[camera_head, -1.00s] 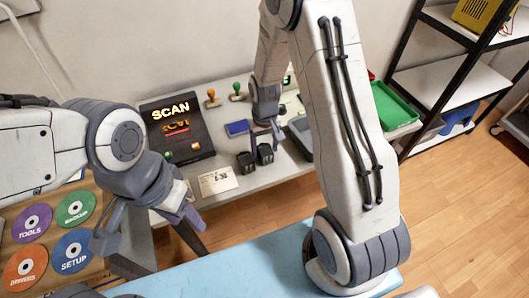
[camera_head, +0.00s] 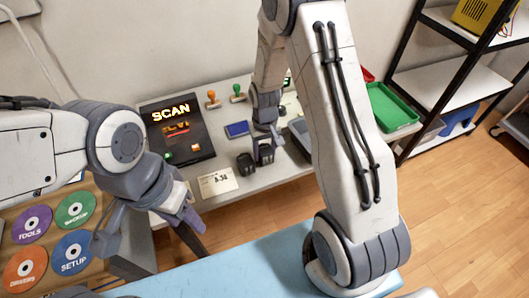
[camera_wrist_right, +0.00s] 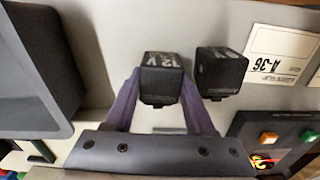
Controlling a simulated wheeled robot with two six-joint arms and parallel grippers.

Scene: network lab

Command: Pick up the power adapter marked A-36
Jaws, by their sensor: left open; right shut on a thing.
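Two black power adapters stand side by side on the grey table. My right gripper (camera_head: 264,150) is shut on the right-hand adapter in the head view, with its purple fingers on either side. The held adapter (camera_wrist_right: 161,77) carries white "12V" lettering in the right wrist view. The other adapter (camera_head: 246,163) stands free just left of it; it also shows in the right wrist view (camera_wrist_right: 220,72). A white card reading A-36 (camera_head: 218,182) lies nearest the free adapter. I cannot read A-36 on either adapter. My left gripper (camera_head: 150,240) is open and empty at the lower left.
A dark SCAN panel (camera_head: 176,132) stands left of the adapters. A blue item (camera_head: 237,129) and two stamps (camera_head: 237,93) lie behind them. A green tray (camera_head: 390,107) is at the right. My right forearm hides part of the table.

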